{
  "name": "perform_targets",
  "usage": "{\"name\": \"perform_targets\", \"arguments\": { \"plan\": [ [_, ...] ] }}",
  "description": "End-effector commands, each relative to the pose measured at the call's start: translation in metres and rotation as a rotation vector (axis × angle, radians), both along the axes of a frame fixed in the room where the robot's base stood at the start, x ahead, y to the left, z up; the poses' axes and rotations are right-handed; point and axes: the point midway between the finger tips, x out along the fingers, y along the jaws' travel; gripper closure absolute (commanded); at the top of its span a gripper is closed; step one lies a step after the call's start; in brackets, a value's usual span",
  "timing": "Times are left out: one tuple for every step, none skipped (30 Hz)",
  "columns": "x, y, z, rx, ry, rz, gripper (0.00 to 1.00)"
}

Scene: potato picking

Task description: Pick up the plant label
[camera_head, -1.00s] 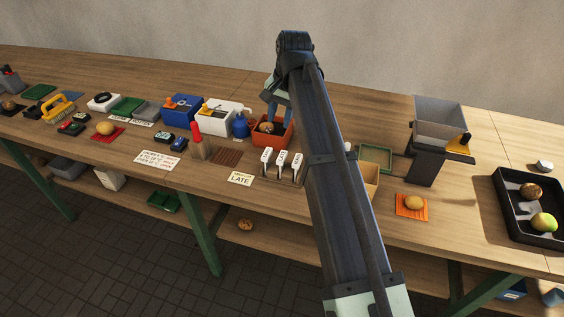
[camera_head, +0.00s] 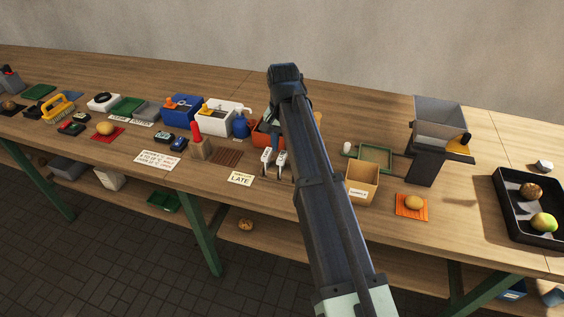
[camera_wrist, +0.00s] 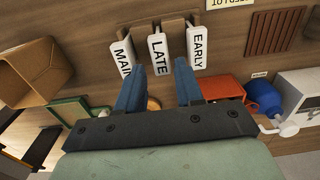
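Three white plant labels stand upright in a wooden rack (camera_wrist: 174,27). In the wrist view they read MAIN (camera_wrist: 123,52), LATE (camera_wrist: 158,55) and EARLY (camera_wrist: 196,48). In the head view two labels show, a left one (camera_head: 267,159) and a right one (camera_head: 281,163); my arm hides the third. My gripper (camera_wrist: 159,66) is open and empty, its blue fingers apart on either side of the LATE label's lower end in the picture. I cannot tell whether they touch any label. In the head view my arm hides most of the gripper.
A card reading LATE (camera_head: 240,179) lies left of the rack. An orange-red tray (camera_head: 260,138) is behind it, with a blue bottle (camera_head: 240,127) to its left. A SAMPLE box (camera_head: 362,181) and a green tray (camera_head: 376,155) stand to the right. A brown slatted mat (camera_head: 227,157) lies left.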

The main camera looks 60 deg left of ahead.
Motion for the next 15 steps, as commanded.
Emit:
{"name": "perform_targets", "arguments": {
  "plan": [
    [0.0,0.0,-0.002,0.0,0.0,0.0,0.64],
    [-0.001,0.0,-0.003,0.0,0.0,0.0,0.64],
    [-0.001,-0.001,-0.006,0.0,0.0,0.0,0.64],
    [-0.002,-0.001,-0.008,0.0,0.0,0.0,0.64],
    [-0.002,-0.002,-0.011,-0.001,0.001,0.0,0.64],
    [-0.003,-0.003,-0.015,-0.001,0.001,0.0,0.64],
    [-0.004,-0.003,-0.019,-0.002,0.001,0.0,0.64],
    [-0.004,-0.004,-0.023,-0.002,0.001,0.0,0.64],
    [-0.006,-0.005,-0.028,-0.002,0.001,0.0,0.64],
    [-0.006,-0.005,-0.032,-0.001,0.001,0.0,0.64],
    [-0.006,-0.004,-0.036,-0.001,0.001,0.0,0.64],
    [-0.006,-0.004,-0.042,-0.002,0.001,0.0,0.64],
    [-0.006,-0.004,-0.045,-0.002,0.001,0.0,0.64],
    [-0.006,-0.004,-0.048,-0.002,0.001,0.0,0.64],
    [-0.005,-0.004,-0.05,-0.001,0.001,0.0,0.64]
  ]
}}
